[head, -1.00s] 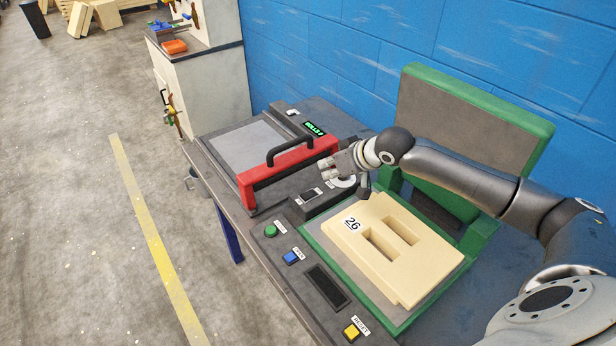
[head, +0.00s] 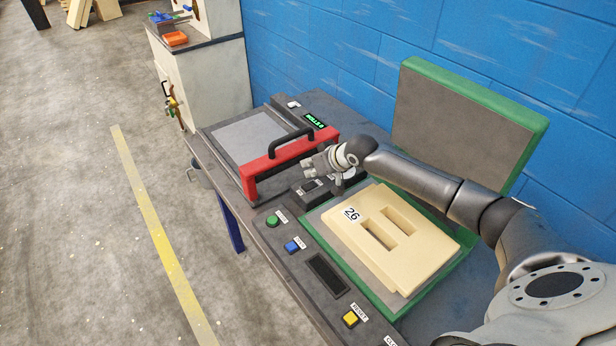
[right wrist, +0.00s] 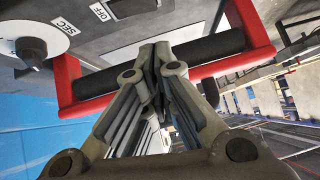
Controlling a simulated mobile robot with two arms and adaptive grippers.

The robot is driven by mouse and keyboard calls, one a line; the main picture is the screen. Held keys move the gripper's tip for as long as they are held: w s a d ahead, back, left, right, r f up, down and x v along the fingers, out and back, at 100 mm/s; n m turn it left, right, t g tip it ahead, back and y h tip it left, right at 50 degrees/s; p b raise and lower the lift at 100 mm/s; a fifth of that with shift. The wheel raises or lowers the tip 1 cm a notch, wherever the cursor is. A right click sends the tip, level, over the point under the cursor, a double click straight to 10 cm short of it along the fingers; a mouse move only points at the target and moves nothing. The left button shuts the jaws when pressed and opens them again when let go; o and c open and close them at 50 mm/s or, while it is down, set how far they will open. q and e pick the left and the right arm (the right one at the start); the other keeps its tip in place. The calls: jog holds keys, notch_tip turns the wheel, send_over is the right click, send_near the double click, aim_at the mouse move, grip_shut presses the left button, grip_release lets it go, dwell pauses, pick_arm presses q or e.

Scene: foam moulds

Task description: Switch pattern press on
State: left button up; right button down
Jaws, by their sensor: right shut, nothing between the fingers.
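The pattern press, as I take it, is the green-framed machine (head: 405,310) with its lid (head: 465,115) raised. A cream foam mould (head: 405,250) marked 26 lies on its bed. Its panel has a green button (head: 273,221), a blue button (head: 292,247), a yellow button (head: 350,318) and a dark display (head: 327,275). A black switch box (head: 309,190) stands behind the panel. My right gripper (head: 308,168) is shut and empty above that box, close to the red-framed handle. The right wrist view shows its fingers (right wrist: 157,60) near an OFF label and a dial (right wrist: 30,48).
A second machine with a grey plate (head: 245,140), red frame (head: 262,170), black handle (head: 290,142) and lit green display (head: 315,121) stands to the left. A white cabinet (head: 205,85) stands behind it. A blue wall bounds the bench. The floor in front is open.

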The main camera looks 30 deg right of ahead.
aim_at(311, 187)
jog(key=f, duration=0.1)
jog(key=f+p, duration=0.1)
jog(key=f, duration=0.1)
jog(key=shift+w+a+f, duration=0.15)
jog(key=shift+a, duration=0.2)
jog(key=shift+f, duration=0.5)
pick_arm(q)
jog(key=shift+s+a+r, duration=0.4)
jog(key=shift+s+r, duration=0.15)
jog(key=shift+s, duration=0.1)
jog(key=shift+w, duration=0.15)
pick_arm(e)
jog(key=shift+a+f, duration=0.2)
jog(key=shift+f, duration=0.15)
pick_arm(q)
jog(key=shift+w, duration=0.1)
jog(key=shift+f, duration=0.2)
pick_arm(e)
jog(key=shift+d+r, duration=0.25)
jog(key=shift+d, duration=0.6)
jog(key=shift+r, duration=0.1)
